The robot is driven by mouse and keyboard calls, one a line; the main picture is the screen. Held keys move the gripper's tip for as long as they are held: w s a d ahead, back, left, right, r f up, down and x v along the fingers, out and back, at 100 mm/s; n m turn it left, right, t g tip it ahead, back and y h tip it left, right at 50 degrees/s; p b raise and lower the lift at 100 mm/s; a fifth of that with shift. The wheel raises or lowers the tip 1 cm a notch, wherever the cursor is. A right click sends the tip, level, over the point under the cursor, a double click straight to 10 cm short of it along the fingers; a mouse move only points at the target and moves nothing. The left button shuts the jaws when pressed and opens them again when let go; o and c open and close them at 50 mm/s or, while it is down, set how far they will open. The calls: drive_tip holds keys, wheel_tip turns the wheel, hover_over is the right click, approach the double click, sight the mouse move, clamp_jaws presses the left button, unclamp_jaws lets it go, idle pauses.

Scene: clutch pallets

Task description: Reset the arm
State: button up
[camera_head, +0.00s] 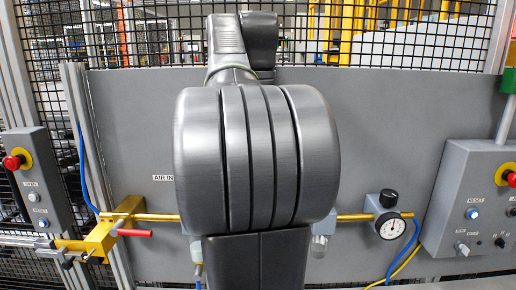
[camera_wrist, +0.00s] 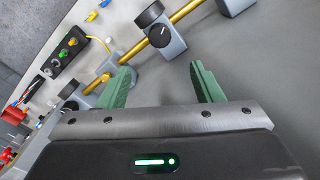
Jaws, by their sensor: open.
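My gripper (camera_wrist: 162,88) shows in the wrist view with its two green fingers spread apart. Nothing is between the fingers. Behind them is a grey panel with a brass pipe (camera_wrist: 186,12) and black-knobbed fittings (camera_wrist: 153,17). In the head view my own dark arm links fill the middle of the picture and hide part of the panel. My gripper does not show in the head view.
A grey panel (camera_head: 390,110) stands in front of black mesh fencing. It carries a brass pipe (camera_head: 355,217), a gauge (camera_head: 391,228) and a red-handled valve (camera_head: 132,232). Control boxes with red buttons stand at left (camera_head: 38,175) and right (camera_head: 465,200).

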wheel_tip(320, 180, down, 13)
drive_tip(key=shift+f, duration=0.4)
drive_tip(key=n, duration=1)
drive_tip(key=shift+n, duration=0.3)
drive_tip(key=n+b, duration=0.1)
drive_tip(key=n, duration=0.5)
drive_tip(key=n+b, duration=0.1)
drive_tip(key=n, duration=0.2)
drive_tip(key=shift+n, duration=0.4)
drive_tip(key=shift+d+r, duration=0.1)
